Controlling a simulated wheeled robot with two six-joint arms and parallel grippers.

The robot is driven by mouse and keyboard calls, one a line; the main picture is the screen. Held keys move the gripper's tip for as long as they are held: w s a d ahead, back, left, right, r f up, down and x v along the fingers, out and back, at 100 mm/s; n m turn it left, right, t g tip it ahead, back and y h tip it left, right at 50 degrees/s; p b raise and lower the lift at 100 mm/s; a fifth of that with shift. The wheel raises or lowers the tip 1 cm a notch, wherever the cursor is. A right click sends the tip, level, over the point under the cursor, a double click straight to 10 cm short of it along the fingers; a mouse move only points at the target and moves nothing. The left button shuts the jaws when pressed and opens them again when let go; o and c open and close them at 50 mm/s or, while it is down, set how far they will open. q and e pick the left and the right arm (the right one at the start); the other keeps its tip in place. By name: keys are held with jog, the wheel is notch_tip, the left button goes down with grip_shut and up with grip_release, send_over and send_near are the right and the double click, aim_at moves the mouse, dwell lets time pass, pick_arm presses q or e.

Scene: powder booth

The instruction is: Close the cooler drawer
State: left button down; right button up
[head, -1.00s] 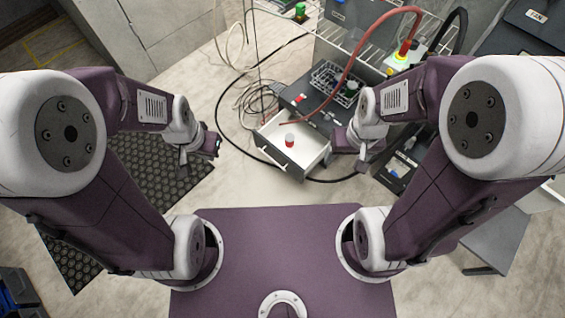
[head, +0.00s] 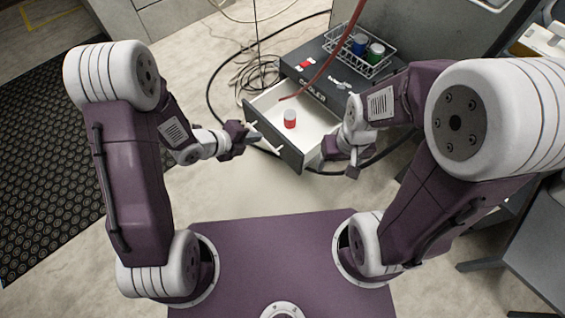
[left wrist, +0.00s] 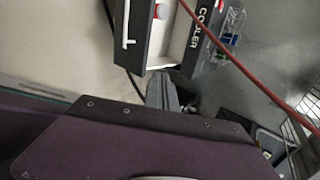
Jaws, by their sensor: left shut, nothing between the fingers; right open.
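The cooler (head: 312,84) is a dark box on the floor, with its name on the top edge. Its white-lined drawer (head: 263,104) is pulled out toward me, with a dark front panel (head: 291,158) and a pale bar handle. A red jar with a pale lid (head: 290,119) stands inside. My left gripper (head: 252,137) is shut and empty close to the drawer front; I cannot tell whether it touches. In the left wrist view its fingers (left wrist: 161,92) lie below the drawer and the handle (left wrist: 127,24). My right gripper (head: 350,165) is open, right of the drawer's front corner.
A wire basket (head: 345,63) with blue and green jars sits on the cooler. A red hose (head: 338,48) crosses over the cooler. Black cable loops on the floor around the drawer. A black perforated mat (head: 50,170) lies at the left. Floor before the drawer is clear.

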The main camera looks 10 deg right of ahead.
pick_arm(q)
notch_tip(320, 180, down, 10)
jog(key=s+b, duration=0.1)
jog(key=b, duration=0.2)
jog(key=shift+s+r+g+b, duration=0.2)
jog(key=shift+r+g+b, duration=0.1)
jog(key=shift+b, duration=0.1)
pick_arm(e)
notch_tip(320, 180, down, 7)
pick_arm(q)
jog(key=b, duration=0.5)
send_near(288, 147)
notch_tip(288, 147, down, 3)
jog(key=w+d+b, duration=0.1)
jog(key=d, duration=0.2)
jog(key=shift+w+f+b, duration=0.35)
jog(key=shift+w, duration=0.05)
jog(key=shift+w+d+r, duration=0.1)
jog(key=shift+w+d, duration=0.2)
pick_arm(e)
notch_tip(288, 147, down, 7)
jog(key=shift+r, duration=0.1)
